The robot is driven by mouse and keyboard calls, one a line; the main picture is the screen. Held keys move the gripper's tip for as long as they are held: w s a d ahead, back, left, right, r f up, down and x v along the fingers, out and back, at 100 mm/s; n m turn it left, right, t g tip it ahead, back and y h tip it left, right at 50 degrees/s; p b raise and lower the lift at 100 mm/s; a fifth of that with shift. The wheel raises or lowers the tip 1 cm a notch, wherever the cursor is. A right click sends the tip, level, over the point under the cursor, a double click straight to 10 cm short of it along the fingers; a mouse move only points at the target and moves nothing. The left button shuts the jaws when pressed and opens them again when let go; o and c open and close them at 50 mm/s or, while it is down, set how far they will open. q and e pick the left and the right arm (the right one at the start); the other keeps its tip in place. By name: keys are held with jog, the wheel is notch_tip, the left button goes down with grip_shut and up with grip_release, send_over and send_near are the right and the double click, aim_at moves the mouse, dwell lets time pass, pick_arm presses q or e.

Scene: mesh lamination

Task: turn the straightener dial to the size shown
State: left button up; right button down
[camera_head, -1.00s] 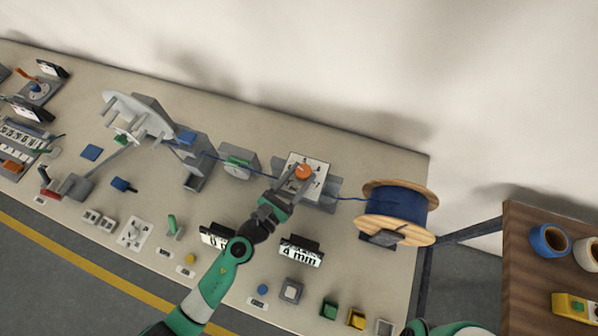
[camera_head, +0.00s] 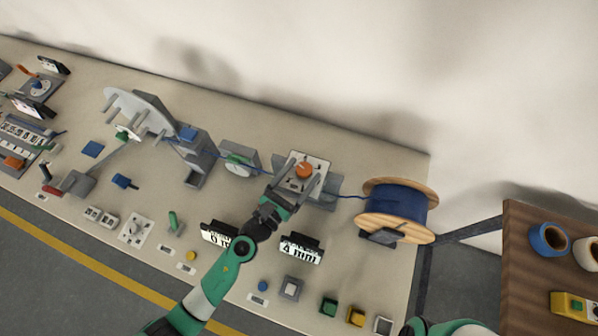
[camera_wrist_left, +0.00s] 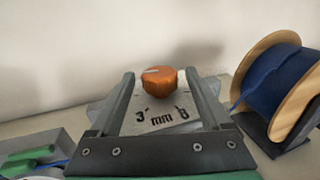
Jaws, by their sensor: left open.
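The orange straightener dial (camera_head: 304,170) sits on a pale plate (camera_head: 319,163) near the back of the bench. In the left wrist view the dial (camera_wrist_left: 160,83) is faceted with a pale pointer line on top. The plate there shows "3", "mm" and what looks like "8". My left gripper (camera_head: 305,174) is open, its fingers on either side of the dial; contact cannot be told. A sign reading "4 mm" (camera_head: 301,249) stands in front of the station. A second sign (camera_head: 217,235) is partly covered by my left arm. My right gripper is out of view.
A wooden spool of blue cable (camera_head: 398,208) stands right of the dial, its cable running to the station. A grey unit with a green part (camera_head: 238,160) stands to the left. Small green (camera_head: 329,307) and yellow (camera_head: 356,317) blocks lie near the front edge.

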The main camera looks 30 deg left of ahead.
pick_arm(q)
jog(key=s+a+b, duration=0.1)
jog(key=s, duration=1)
jog(key=shift+s+a+b, duration=0.2)
jog(key=shift+s+b, duration=0.1)
jog(key=shift+b, duration=0.05)
